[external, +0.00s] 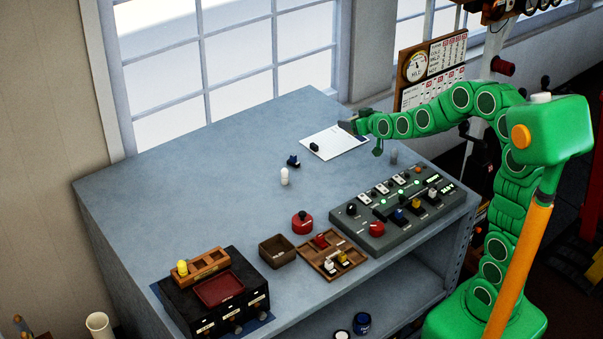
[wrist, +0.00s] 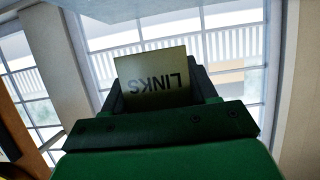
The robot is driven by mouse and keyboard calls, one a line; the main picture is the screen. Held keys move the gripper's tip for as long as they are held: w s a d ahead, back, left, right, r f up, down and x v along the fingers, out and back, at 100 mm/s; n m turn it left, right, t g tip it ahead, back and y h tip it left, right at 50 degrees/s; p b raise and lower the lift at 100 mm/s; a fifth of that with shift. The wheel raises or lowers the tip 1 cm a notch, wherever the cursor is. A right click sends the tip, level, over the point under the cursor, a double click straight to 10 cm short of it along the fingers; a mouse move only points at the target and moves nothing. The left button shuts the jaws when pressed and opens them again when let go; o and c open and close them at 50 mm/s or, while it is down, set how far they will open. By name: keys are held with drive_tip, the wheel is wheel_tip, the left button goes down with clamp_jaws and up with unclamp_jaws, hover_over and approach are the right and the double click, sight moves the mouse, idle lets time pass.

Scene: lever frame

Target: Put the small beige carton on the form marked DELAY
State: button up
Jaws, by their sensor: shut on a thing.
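A beige carton (wrist: 152,78) with the upside-down word LINKS on its face is between the jaws in the wrist view. My gripper (external: 349,126) is shut on it, held out at the end of the green arm above the back right of the table. In the external view the carton cannot be told apart from the dark gripper tip. A white paper form (external: 345,141) lies flat on the table just below the gripper. Its print is too small to read. A small black object (external: 314,147) is on the form's left part.
A grey control panel (external: 405,212) with knobs and switches stands in front of the form. A dark blue piece (external: 293,161) and a white peg-like piece (external: 284,177) stand left of the form. A brown tray (external: 332,256) and black drawer box (external: 217,299) are nearer. The table's left back is clear.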

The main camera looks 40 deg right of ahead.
drive_tip(key=f+x, duration=0.1)
drive_tip(key=x, duration=0.4)
drive_tip(key=s+f+x, duration=0.1)
drive_tip(key=x, duration=0.4)
drive_tip(key=f+x, duration=0.1)
drive_tip(key=x, duration=0.4)
drive_tip(key=shift+w+d+f, duration=0.1)
drive_tip(key=shift+d+f, duration=0.05)
drive_tip(key=shift+f, duration=0.15)
drive_tip(key=shift+w+f, duration=0.3)
drive_tip(key=shift+f, duration=1.6)
drive_tip(key=shift+f, duration=0.65)
